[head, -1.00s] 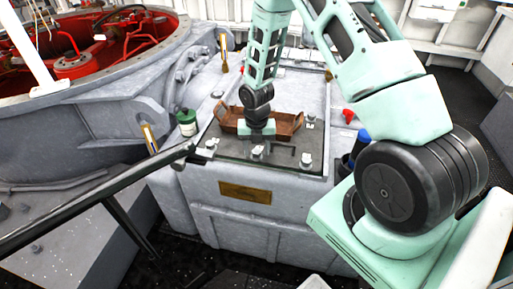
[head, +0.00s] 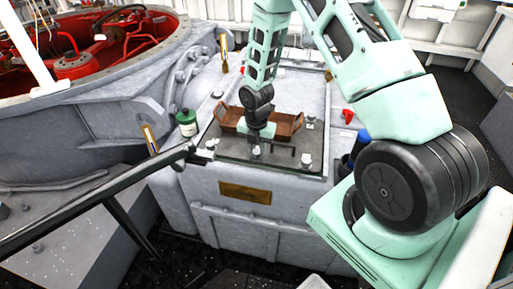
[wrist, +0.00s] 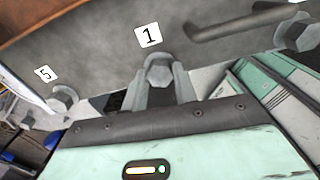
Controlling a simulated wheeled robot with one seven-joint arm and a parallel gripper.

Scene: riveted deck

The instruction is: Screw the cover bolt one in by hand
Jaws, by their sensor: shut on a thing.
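Bolt one (wrist: 159,72) is a grey hex-headed bolt just below the white "1" label (wrist: 148,36) on the dark cover plate (wrist: 205,52). My gripper (wrist: 160,90) is shut on this bolt, with a finger on each side of its head. In the head view my gripper (head: 257,143) points down at the front edge of the cover plate (head: 228,150) and hides most of the bolt. How deep the bolt sits in its hole cannot be seen.
Other bolts stand along the plate, one (wrist: 60,98) by the "5" label and one (head: 306,160) at the front right. A dark bar handle (head: 284,149) lies close by. A brown tray (head: 230,116) sits behind my gripper.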

